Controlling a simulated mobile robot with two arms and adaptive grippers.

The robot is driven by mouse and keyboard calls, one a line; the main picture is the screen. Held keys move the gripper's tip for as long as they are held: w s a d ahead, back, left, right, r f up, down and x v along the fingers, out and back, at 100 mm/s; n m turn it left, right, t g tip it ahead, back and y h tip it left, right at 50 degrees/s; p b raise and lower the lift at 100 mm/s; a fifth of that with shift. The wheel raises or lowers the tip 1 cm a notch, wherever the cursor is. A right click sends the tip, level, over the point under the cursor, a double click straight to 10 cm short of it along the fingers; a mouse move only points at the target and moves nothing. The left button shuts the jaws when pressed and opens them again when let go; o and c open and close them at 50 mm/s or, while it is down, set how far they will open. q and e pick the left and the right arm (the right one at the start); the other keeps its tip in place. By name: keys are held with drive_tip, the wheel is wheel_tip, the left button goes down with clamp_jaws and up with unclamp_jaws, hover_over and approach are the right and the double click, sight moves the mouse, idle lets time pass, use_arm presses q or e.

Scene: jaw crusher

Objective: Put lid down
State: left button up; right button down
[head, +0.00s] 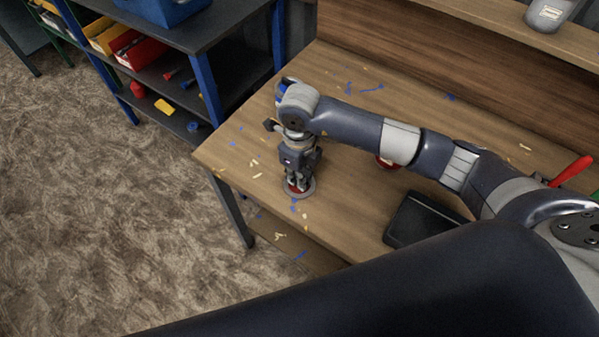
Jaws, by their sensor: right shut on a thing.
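My right gripper (298,182) points straight down over the left end of the wooden table, near its front edge. The fingers hide part of the lid. The lid looks flat and is at or very close to the table top; I cannot tell whether it touches. My left gripper is not in view.
The wooden table (240,152) bears scattered blue and pale scraps. A red round thing (387,163) shows partly behind my right arm. A black case (418,222) lies at the front, a red-handled tool (572,170) at right. Shelves (235,75) stand at the back left.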

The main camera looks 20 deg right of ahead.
drive_tip(key=shift+f, duration=0.2)
drive_tip(key=c, duration=1.7)
unclamp_jaws()
drive_tip(key=shift+r, duration=0.45)
wheel_tip(320, 180, up, 12)
drive_tip(key=shift+f+b, duration=0.2)
drive_tip(key=shift+b, duration=1)
